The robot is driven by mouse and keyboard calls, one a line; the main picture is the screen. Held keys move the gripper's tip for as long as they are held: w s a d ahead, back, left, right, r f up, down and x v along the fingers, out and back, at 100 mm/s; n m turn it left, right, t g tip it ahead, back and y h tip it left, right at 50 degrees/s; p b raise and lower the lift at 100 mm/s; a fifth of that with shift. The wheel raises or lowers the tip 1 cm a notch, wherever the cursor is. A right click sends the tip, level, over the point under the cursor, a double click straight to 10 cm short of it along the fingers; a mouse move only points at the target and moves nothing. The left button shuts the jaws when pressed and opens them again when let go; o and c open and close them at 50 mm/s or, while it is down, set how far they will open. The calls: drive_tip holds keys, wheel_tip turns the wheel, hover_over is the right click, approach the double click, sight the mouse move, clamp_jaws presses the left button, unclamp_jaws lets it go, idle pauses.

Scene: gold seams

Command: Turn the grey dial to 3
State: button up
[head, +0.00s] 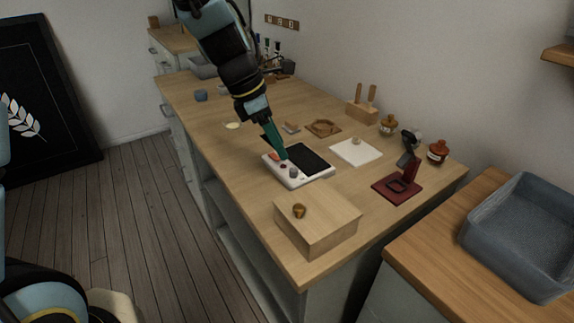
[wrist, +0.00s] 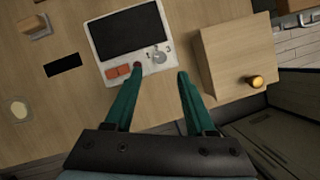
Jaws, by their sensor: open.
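A white panel with a black screen (head: 309,161) lies on the wooden table; its screen is at the top in the wrist view (wrist: 128,33). The grey dial (head: 293,173) sits at the panel's near edge. In the wrist view the dial (wrist: 158,57) has small printed marks around it, with a 3 at its upper right; its exact pointing is too small to tell. My gripper (head: 283,157) is over the panel, with green fingers.
Two red buttons (wrist: 118,72) and a small dark knob are left of the dial. A wooden box (head: 320,222) with a brass knob (head: 299,211) stands close by.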

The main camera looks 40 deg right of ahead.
sight(293, 170)
drive_tip(key=x, duration=0.7)
drive_tip(key=shift+f, duration=0.1)
drive_tip(key=shift+c, duration=0.3)
clamp_jaws()
